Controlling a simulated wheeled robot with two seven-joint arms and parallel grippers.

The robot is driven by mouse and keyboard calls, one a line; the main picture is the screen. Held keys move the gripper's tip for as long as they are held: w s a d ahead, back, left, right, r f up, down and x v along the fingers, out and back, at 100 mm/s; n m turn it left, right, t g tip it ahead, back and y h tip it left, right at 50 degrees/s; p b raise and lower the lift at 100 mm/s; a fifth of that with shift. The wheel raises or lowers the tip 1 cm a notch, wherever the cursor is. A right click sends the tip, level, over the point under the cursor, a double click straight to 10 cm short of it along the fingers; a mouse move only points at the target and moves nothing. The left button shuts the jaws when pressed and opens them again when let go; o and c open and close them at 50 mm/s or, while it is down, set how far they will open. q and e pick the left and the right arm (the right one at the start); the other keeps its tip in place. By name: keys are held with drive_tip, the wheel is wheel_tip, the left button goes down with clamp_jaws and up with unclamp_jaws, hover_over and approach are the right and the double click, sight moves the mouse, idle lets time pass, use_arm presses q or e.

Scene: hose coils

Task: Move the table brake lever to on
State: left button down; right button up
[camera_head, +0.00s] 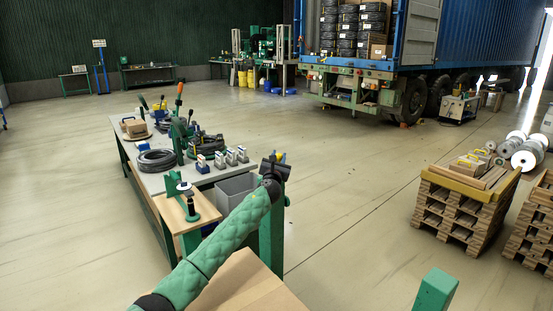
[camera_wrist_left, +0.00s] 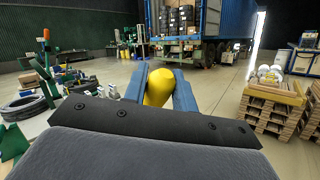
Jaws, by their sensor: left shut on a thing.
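My left gripper (camera_head: 276,162) is at the near right of the workbench (camera_head: 222,171), above a grey bin. In the left wrist view, its two blue fingers (camera_wrist_left: 160,86) are shut on a rounded yellow knob (camera_wrist_left: 158,88). Only the knob's top shows; whatever is below it is hidden by the gripper body. I cannot tell from these views whether this knob belongs to the table brake lever. A tall lever with an orange grip (camera_head: 180,88) stands on the bench, apart from my gripper. My right gripper is not in view.
The bench carries a black hose coil (camera_head: 157,160), several small blue-based devices (camera_head: 220,160) and a cardboard box (camera_head: 135,127). The grey bin (camera_head: 236,190) stands beside it. Stacked pallets (camera_head: 462,210) are at the right. The floor between is clear.

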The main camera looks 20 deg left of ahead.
use_arm(q)
drive_tip(key=shift+s+d+f, duration=0.2)
drive_tip(key=shift+d+f, duration=0.15)
drive_tip(key=shift+d, duration=0.05)
drive_tip(key=shift+s+d+f, duration=0.8)
drive_tip(key=shift+d+f, duration=0.1)
drive_tip(key=shift+f, duration=0.15)
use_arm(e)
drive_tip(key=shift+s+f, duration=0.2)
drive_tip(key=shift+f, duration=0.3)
use_arm(q)
drive_tip(key=shift+d+f, duration=0.1)
drive_tip(key=shift+f, duration=0.05)
drive_tip(key=c, duration=1.2)
unclamp_jaws()
drive_tip(key=shift+w, duration=0.1)
drive_tip(key=shift+o, duration=0.2)
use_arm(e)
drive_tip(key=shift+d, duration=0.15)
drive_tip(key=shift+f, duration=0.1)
